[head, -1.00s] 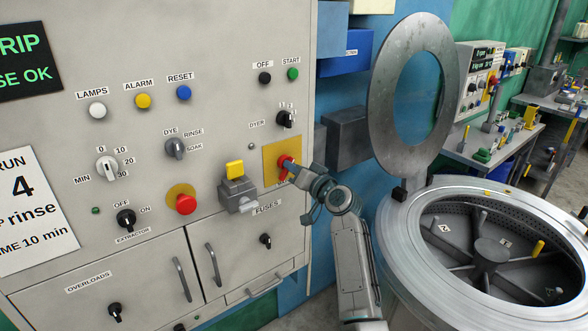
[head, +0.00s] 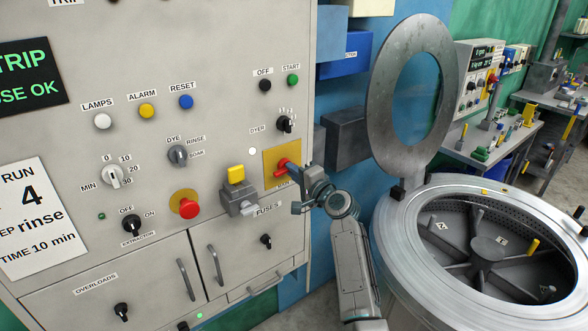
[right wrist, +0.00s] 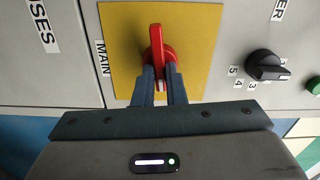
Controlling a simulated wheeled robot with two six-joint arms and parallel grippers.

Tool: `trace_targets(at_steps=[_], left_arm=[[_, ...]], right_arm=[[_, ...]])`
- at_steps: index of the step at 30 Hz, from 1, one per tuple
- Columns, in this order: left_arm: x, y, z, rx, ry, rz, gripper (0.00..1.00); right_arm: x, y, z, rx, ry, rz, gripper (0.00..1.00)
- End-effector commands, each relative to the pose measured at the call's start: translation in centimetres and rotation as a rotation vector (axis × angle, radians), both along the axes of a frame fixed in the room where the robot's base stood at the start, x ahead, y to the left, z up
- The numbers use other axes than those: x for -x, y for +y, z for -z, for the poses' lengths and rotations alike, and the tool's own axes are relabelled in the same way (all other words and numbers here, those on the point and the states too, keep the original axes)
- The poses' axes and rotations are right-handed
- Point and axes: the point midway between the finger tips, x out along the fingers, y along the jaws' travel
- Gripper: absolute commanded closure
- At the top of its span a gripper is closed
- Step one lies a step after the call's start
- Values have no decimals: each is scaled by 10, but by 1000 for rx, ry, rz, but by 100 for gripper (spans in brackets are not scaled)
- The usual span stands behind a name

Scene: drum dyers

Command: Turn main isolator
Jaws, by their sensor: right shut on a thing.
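The main isolator is a red handle (head: 282,166) on a yellow square plate (head: 270,174), low on the right side of the grey panel. In the right wrist view the red handle (right wrist: 157,42) stands in the middle of its yellow plate (right wrist: 195,30), beside the label MAIN. By the panel lettering, the handle lies level across the plate. My right gripper (head: 291,170) is shut on the handle; its two dark fingers (right wrist: 160,76) sit on either side of the handle's near end. My left gripper is not in view.
The emergency-stop-like red button (head: 188,208) and a grey block with a yellow top (head: 236,174) are left of the isolator. A black DYER knob (head: 285,124) is above it. A round lamp (head: 252,151) glows white. The open drum (head: 490,245) stands right of my arm.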

Motion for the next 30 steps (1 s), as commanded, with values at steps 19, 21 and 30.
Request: trace_targets(at_steps=[19, 21, 30], left_arm=[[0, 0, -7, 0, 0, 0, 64], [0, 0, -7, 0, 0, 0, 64], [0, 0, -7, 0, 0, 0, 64]], right_arm=[[0, 0, 2, -97, 73, -1, 100], [0, 0, 2, -97, 73, -1, 100], [0, 0, 1, -96, 71, -1, 67]])
